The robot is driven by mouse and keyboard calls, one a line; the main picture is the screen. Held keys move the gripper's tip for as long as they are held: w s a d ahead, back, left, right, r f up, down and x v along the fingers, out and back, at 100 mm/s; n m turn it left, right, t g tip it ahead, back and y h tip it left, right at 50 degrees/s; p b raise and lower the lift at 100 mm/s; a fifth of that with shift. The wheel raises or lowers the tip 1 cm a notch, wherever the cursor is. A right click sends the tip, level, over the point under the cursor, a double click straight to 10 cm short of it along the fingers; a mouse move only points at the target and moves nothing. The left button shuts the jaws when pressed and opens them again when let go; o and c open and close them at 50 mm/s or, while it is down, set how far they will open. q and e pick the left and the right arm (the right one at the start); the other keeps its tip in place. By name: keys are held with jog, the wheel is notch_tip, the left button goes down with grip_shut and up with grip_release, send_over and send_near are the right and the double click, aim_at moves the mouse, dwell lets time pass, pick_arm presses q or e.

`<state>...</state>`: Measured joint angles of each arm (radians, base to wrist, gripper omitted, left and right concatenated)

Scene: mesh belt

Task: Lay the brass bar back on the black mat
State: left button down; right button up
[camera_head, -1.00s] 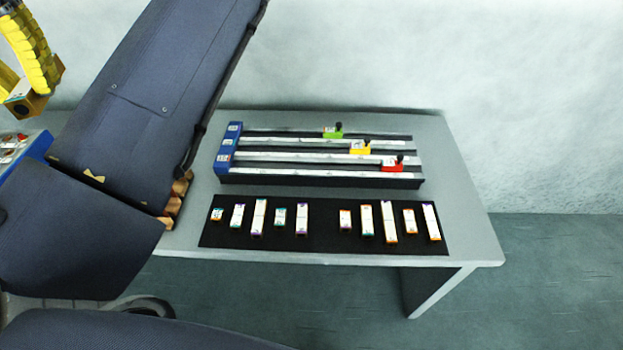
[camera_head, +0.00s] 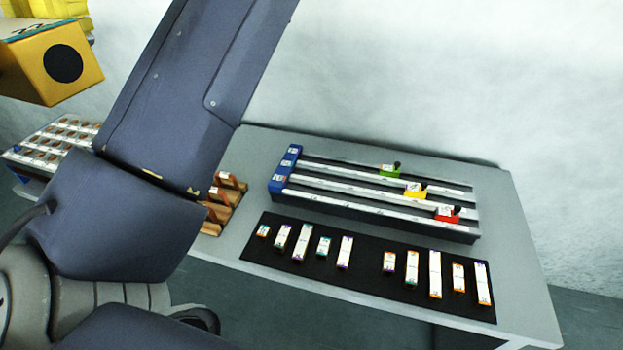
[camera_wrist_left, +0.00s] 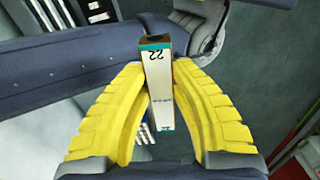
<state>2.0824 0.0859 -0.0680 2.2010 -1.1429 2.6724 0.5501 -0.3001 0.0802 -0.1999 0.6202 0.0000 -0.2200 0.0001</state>
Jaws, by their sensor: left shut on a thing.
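The brass bar (camera_head: 28,72) is at the upper left of the head view, its square end with a round black spot facing me. My left gripper (camera_head: 45,12) is shut on it, high in the air and well left of the mat. In the left wrist view the bar (camera_wrist_left: 158,75), with a white label reading 22 and teal bands, stands between the yellow fingers of the left gripper (camera_wrist_left: 158,92). The black mat (camera_head: 367,262) lies along the table's front with several labelled bars in a row and a bare gap near the middle. My right gripper is not in view.
Behind the mat is a railed fixture (camera_head: 290,165) with green, yellow and red sliders. Wooden racks (camera_head: 222,205) stand left of the mat, partly behind my arm. A tray of small parts (camera_head: 50,145) is at far left. My arm crosses the view's left half.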

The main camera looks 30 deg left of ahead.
pick_arm(q)
jog(key=w+d+f+n, duration=0.4)
jog(key=w+d+n, duration=0.55)
jog(key=d, duration=0.65)
jog(key=w+d+f+n, duration=0.1)
jog(key=w+d+f, duration=0.2)
jog(key=w+f, duration=0.5)
jog(key=n, duration=0.8)
send_over(367, 254)
notch_tip(367, 254, down, 46)
jog(key=shift+r, duration=0.15)
jog(key=shift+f, duration=2.6)
jog(key=shift+f, duration=0.2)
